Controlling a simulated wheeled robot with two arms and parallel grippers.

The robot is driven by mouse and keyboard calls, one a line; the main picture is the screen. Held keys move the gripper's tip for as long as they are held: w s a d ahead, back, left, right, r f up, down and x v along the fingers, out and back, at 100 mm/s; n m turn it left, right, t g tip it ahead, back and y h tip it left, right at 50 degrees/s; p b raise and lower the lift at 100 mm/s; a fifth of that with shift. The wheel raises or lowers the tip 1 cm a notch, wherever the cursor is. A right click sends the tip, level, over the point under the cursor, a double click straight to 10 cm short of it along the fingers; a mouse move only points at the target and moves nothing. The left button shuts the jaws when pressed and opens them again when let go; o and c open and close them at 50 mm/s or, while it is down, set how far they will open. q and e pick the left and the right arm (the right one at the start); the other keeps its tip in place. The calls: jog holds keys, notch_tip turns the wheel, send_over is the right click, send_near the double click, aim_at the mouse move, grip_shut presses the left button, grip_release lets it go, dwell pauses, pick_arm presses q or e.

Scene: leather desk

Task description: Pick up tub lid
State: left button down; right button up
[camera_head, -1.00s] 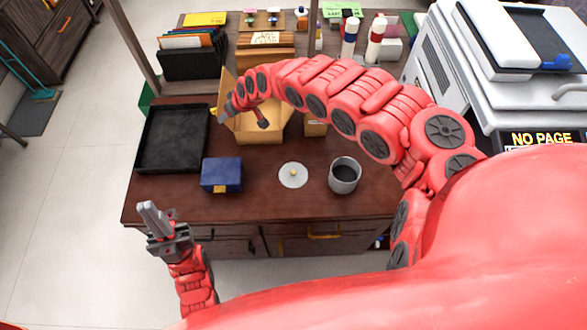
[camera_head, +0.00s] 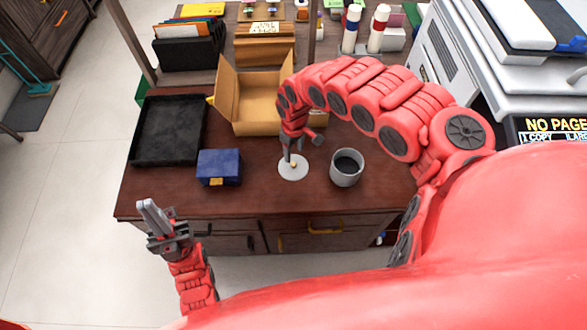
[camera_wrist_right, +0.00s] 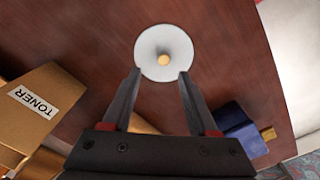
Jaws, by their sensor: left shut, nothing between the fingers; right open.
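The tub lid (camera_head: 293,172) is a round whitish disc with a small gold knob, lying flat on the dark desk. The right wrist view shows the lid (camera_wrist_right: 152,45) just beyond my fingertips, with its knob roughly midway between them. My right gripper (camera_head: 291,160) hangs above the lid, pointing down. Its fingers (camera_wrist_right: 158,75) are apart and empty. The grey tub (camera_head: 346,168) stands upright and open to the right of the lid, dark inside. My left gripper (camera_head: 147,206) is shut and empty, off the front left of the desk.
A blue box (camera_head: 219,167) sits left of the lid. A black tray (camera_head: 168,130) lies at the desk's left. Bare desk lies in front of the lid.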

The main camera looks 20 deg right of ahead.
aim_at(294, 164)
jog(key=f, duration=0.5)
jog(key=shift+s+a+p, duration=0.3)
jog(key=shift+s+p, duration=0.05)
jog(key=shift+p, duration=0.05)
jog(key=shift+w+d+f, duration=0.1)
jog(key=shift+d+f, duration=0.05)
jog(key=shift+f, duration=0.3)
grip_shut()
